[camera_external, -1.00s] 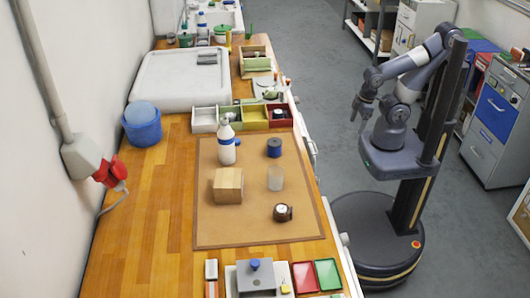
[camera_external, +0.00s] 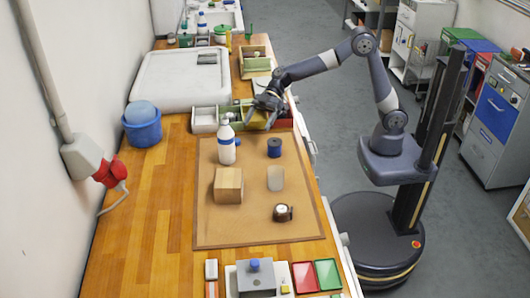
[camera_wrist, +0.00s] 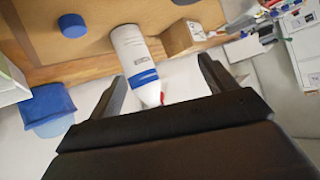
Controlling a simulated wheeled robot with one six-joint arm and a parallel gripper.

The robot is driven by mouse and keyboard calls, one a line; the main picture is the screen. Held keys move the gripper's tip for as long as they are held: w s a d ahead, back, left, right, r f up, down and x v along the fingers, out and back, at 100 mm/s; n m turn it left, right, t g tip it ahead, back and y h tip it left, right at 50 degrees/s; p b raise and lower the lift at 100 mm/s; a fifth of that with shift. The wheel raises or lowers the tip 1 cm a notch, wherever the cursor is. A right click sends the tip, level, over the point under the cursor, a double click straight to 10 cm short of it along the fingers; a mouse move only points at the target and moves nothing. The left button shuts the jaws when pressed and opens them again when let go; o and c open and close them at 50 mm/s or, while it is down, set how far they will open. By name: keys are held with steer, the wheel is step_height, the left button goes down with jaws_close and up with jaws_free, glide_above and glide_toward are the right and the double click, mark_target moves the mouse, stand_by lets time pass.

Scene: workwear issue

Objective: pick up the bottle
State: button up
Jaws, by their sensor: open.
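The bottle (camera_external: 226,146) is white with a blue band and stands upright on the brown mat (camera_external: 215,225), near its far left part. In the wrist view the bottle (camera_wrist: 128,45) shows its white body, blue stripes and a red bit at its tip, beyond and between the two dark fingers. My gripper (camera_external: 259,118) is over the compartment trays, to the right of the bottle and apart from it. It also shows in the wrist view (camera_wrist: 165,90), with its fingers spread and nothing between them.
On the mat near the bottle are a cardboard box (camera_external: 228,186), a blue cylinder (camera_external: 274,148), a clear cup (camera_external: 275,179) and a dark round gauge (camera_external: 283,212). A blue tub (camera_external: 142,128) stands at the left. Bare wooden bench lies left of the mat.

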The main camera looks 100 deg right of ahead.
steer(key=n+t, duration=0.1)
glide_toward(222, 149)
steer(key=s+d, duration=0.3)
steer(key=d, duration=0.1)
steer(key=shift+y, duration=0.4)
steer(key=x, duration=0.3)
steer(key=p+x, duration=0.1)
steer(key=x, duration=0.2)
steer(key=shift+w+r, duration=0.15)
steer(key=shift+w, duration=0.2)
steer(key=p+x, duration=0.1)
steer(key=x, duration=0.1)
steer(key=p+x, duration=0.1)
steer(key=x, duration=0.1)
steer(key=shift+a+r+p, duration=0.15)
steer(key=shift+r+p, duration=0.2)
steer(key=shift+p, duration=0.05)
steer(key=shift+w+a+f, duration=0.35)
steer(key=shift+w+a, duration=0.1)
steer(key=shift+t, duration=0.3)
steer(key=c, duration=1.3)
